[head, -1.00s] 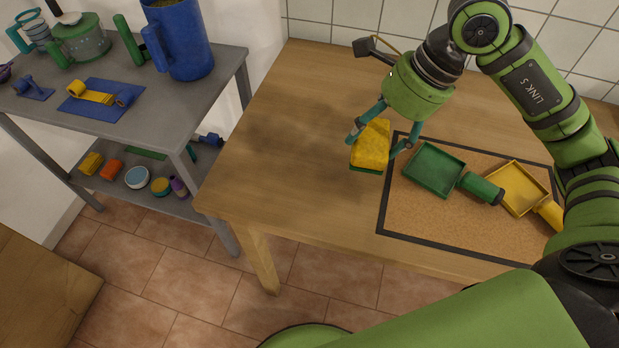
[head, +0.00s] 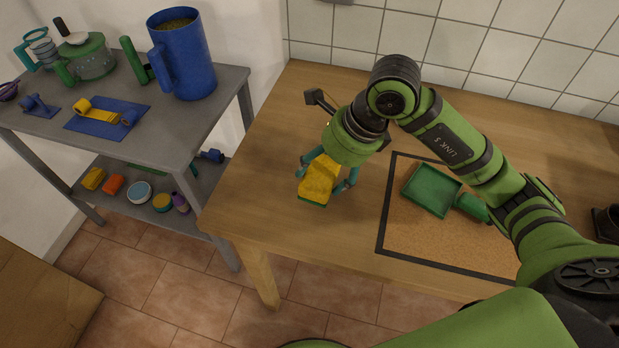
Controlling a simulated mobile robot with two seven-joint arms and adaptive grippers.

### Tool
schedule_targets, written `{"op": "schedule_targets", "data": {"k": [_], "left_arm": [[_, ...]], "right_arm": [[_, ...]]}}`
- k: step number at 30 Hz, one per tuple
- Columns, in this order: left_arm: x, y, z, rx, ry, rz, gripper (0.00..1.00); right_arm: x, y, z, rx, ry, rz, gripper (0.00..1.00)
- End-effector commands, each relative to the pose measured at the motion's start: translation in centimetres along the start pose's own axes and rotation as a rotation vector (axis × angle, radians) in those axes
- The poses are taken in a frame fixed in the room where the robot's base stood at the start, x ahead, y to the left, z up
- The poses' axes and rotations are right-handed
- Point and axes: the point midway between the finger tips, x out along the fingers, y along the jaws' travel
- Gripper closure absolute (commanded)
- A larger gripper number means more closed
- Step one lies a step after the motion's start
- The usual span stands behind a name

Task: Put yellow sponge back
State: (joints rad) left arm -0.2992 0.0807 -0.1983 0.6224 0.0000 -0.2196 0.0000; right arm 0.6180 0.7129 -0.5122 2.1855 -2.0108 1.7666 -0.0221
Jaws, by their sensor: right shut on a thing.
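The yellow sponge (head: 319,181), with a green underside, is held between the teal fingers of my right gripper (head: 326,184). It appears to be above the wooden table (head: 262,165), left of the cork mat; its exact height is hard to tell. Another yellow block that looks like a sponge (head: 93,179) lies at the left end of the lower shelf (head: 203,190) of the grey rack, beside an orange block (head: 113,186). My left gripper is not in view.
A green dustpan-like scoop (head: 432,190) lies on the black-edged cork mat (head: 420,245). The grey rack's top (head: 130,125) holds a blue pitcher (head: 186,60), a green pot (head: 90,58) and a yellow tool on a blue cloth. Tiled floor lies between rack and box.

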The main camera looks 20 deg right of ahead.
Motion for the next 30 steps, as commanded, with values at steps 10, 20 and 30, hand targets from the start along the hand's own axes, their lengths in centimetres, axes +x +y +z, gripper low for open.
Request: {"op": "schedule_targets", "data": {"k": [10,20,30], "left_arm": [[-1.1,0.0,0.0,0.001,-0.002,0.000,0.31],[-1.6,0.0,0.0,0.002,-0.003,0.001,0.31],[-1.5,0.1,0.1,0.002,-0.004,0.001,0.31]], "right_arm": [[3.6,0.7,1.5,0.002,0.002,0.003,0.70],[6.0,0.6,0.4,-0.002,0.001,-0.001,0.70],[6.0,0.6,0.4,-0.001,0.002,-0.001,0.04]]}}
